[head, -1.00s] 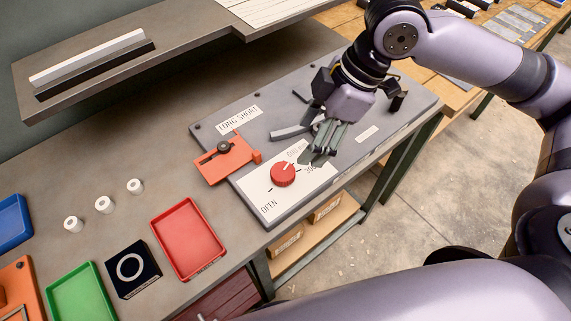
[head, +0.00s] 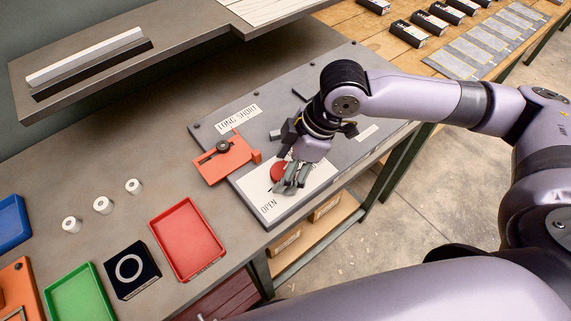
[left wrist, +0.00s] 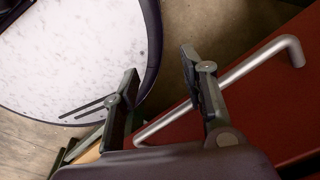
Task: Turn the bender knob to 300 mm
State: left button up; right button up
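The red bender knob (head: 278,170) sits on a white dial plate (head: 262,199) with an "OPEN" label at its lower left. My right gripper (head: 291,186) is at the knob's right side, its fingers covering part of the knob and the printed marks there. The knob's pointer and the 300 mm mark are hidden. I cannot tell whether the fingers touch the knob or how far apart they are. My left gripper (left wrist: 160,92) shows only in the left wrist view, with its fingers apart and nothing between them in its grip.
An orange slide block (head: 226,160) sits left of the dial under a "LONG SHORT" label. A red tray (head: 187,240), a green tray (head: 83,300) and white cylinders stand to the left. In the left wrist view, a metal bar handle (left wrist: 262,62) on a red front lies behind the left fingers.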

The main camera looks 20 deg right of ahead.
jog(key=c, duration=1.1)
jog(key=shift+r+m+p, duration=0.2)
jog(key=shift+m+p, duration=0.3)
jog(key=shift+p, duration=0.4)
jog(key=m+t+p, duration=0.1)
jog(key=m+p, duration=0.1)
jog(key=shift+s+h+p, duration=0.15)
jog(key=shift+h+p, duration=0.15)
jog(key=m+p, duration=0.2)
jog(key=shift+a+t+p, duration=0.1)
jog(key=shift+t+p, duration=0.2)
jog(key=shift+t, duration=0.1)
jog(key=shift+f+m+h+p, duration=0.15)
jog(key=shift+m+h+p, duration=0.2)
jog(key=shift+m, duration=0.15)
jog(key=o, duration=1.2)
jog(key=shift+c, duration=0.2)
